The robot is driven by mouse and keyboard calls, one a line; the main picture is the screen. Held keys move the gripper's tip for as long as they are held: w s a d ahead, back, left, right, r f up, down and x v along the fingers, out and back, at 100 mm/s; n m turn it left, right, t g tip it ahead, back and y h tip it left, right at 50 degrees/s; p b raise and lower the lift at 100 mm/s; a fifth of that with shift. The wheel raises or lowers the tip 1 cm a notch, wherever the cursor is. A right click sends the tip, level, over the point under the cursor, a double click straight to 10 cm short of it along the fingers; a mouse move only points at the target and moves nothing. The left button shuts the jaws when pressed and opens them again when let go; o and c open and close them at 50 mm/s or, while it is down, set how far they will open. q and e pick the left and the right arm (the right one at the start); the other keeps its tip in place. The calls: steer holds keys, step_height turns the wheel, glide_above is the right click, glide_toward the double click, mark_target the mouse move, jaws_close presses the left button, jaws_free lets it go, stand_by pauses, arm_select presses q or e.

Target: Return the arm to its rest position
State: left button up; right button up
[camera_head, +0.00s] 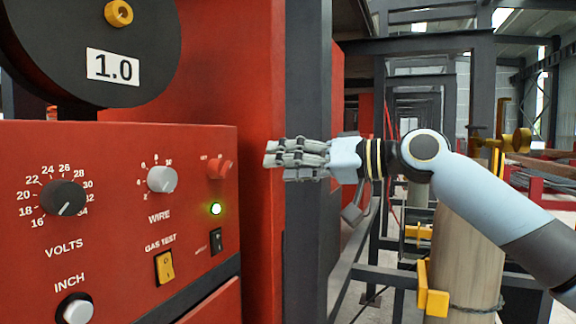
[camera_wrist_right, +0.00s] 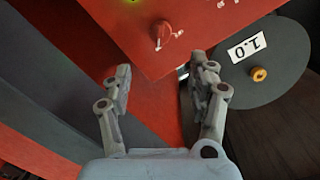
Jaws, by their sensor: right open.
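My right arm (camera_head: 478,195) comes in from the right in the head view. My right gripper (camera_head: 270,158) points left toward the red control panel (camera_head: 120,225) and is close to the panel's right edge. In the right wrist view the gripper (camera_wrist_right: 162,72) has its two fingers spread apart with nothing between them. The panel's red knob (camera_head: 219,168) is left of the fingertips in the head view. The same knob shows beyond the fingers in the right wrist view (camera_wrist_right: 163,34), with a visible gap. My left gripper is not in view.
The panel carries a VOLTS knob (camera_head: 63,198), a WIRE knob (camera_head: 161,179), a yellow gas test switch (camera_head: 164,267) and a lit green lamp (camera_head: 215,208). A dark reel labelled 1.0 (camera_head: 112,66) stands above. A dark steel post (camera_head: 307,240) is behind the gripper.

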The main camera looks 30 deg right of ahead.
stand_by(0.3)
